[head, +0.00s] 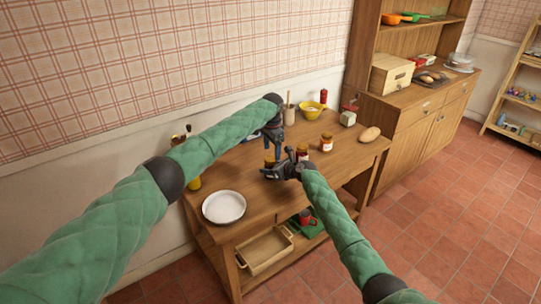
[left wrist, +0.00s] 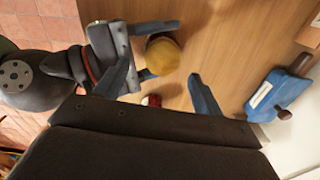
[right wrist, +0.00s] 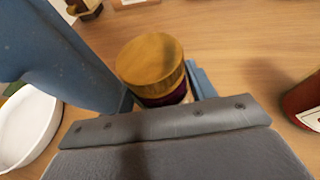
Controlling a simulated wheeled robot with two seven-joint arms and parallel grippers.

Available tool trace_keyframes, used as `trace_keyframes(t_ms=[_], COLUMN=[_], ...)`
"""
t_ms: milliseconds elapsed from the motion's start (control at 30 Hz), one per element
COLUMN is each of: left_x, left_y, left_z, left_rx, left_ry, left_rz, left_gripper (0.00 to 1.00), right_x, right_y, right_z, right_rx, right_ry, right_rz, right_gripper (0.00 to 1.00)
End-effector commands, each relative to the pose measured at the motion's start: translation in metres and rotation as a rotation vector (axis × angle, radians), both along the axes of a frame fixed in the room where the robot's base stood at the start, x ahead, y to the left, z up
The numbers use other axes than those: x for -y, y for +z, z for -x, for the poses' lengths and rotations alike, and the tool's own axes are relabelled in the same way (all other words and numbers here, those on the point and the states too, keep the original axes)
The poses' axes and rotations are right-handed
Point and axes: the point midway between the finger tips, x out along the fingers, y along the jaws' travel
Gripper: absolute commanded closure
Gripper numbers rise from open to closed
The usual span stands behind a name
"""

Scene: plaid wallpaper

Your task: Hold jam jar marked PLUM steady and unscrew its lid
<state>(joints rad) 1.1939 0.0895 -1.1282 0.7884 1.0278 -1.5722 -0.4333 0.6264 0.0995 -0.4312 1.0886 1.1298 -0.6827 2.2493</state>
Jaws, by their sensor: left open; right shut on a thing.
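A jar with dark purple contents (right wrist: 165,97) is gripped by my right gripper (right wrist: 160,92) above or on the wooden table; I cannot tell which. Its golden-brown lid (right wrist: 150,60) is on top, and it also shows in the left wrist view (left wrist: 162,56). No label wording is readable, as the fingers and the viewing angle hide it. My left gripper (left wrist: 163,84) is open above the jar, its fingers apart and the lid between or near them, not clearly touching. In the head view the left gripper (head: 273,147) hangs just over the right one.
A jar with an orange-red body (head: 326,143) stands to the right; another reddish jar (head: 302,153) is close beside my right gripper. A white plate (head: 224,207) lies at the front left.

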Motion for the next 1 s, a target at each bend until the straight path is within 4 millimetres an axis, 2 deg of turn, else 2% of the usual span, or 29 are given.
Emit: trace_keyframes(t_ms=[67, 133, 533, 667, 1000], left_x=[-0.003, -0.003, -0.004, -0.004, -0.004], left_y=[0.005, 0.008, 0.040, 0.034, -0.012], left_z=[0.000, -0.001, -0.001, -0.001, 0.000], left_rx=[0.000, 0.000, 0.002, 0.000, 0.000], left_ry=[0.003, 0.000, -0.267, -0.290, -0.290], left_rz=[-0.001, -0.002, -0.005, -0.004, -0.004], left_gripper=[0.31, 0.43, 0.43, 0.43, 0.43], right_x=[0.000, 0.001, 0.001, 0.001, 0.001], right_y=[-0.001, -0.001, -0.001, 0.000, 0.000], right_z=[0.000, 0.000, 0.000, 0.000, 0.000], right_rx=[-0.001, -0.001, 0.000, 0.000, 0.000], right_ry=[0.000, 0.000, 0.000, 0.000, 0.000], right_rz=[0.001, 0.001, 0.000, 0.000, 0.000], right_gripper=[1.00, 1.00, 1.00, 1.00, 1.00])
